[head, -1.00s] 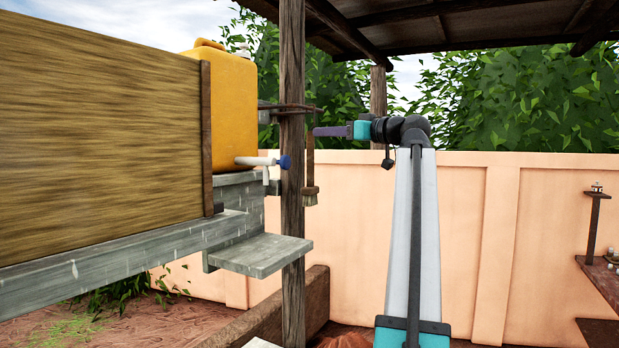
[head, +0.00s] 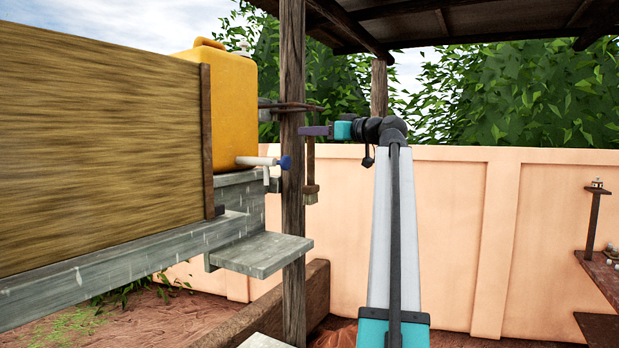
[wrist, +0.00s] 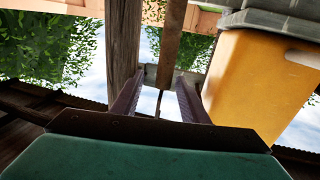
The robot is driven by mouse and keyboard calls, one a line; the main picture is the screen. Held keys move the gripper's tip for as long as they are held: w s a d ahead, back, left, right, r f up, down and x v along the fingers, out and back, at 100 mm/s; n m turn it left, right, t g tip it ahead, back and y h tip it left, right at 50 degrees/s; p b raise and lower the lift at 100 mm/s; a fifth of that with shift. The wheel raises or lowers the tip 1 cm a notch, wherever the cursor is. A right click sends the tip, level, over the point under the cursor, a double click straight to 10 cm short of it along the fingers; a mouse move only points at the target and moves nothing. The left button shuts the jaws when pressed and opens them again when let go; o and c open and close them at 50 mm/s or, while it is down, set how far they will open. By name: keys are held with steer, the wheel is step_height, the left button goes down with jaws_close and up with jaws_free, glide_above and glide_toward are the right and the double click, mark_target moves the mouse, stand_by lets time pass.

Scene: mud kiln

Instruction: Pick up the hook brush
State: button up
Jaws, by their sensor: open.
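The hook brush (head: 311,165) hangs upright with its pale bristles down beside the wooden post, under a thin rod. My gripper (head: 302,131) reaches in from the right at the upper handle, and its near finger crosses in front of the handle. In the wrist view the brown brush handle (wrist: 172,45) shows between the two purple fingers of my gripper (wrist: 159,82). The fingers are open, with gaps on both sides of the handle. The bristles are out of the wrist view.
The wooden post (head: 292,90) stands close left of the brush. A peach wall (head: 450,240) runs behind.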

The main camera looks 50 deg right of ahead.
steer(key=w, duration=0.1)
steer(key=w+p, duration=0.1)
steer(key=w, duration=0.1)
steer(key=w+p, duration=0.1)
steer(key=shift+w+a+r, duration=0.1)
steer(key=shift+w+a, duration=0.2)
steer(key=shift+w, duration=0.05)
stand_by(0.3)
jaws_close()
steer(key=shift+r, duration=0.2)
steer(key=s+a+r+b, duration=0.1)
steer(key=s+r+b, duration=0.1)
steer(key=s, duration=0.6)
steer(key=s+a+r+b, duration=0.1)
steer(key=s+r+b, duration=0.1)
steer(key=s+b, duration=0.3)
steer(key=s, duration=0.3)
steer(key=shift+r, duration=0.35)
stand_by(0.4)
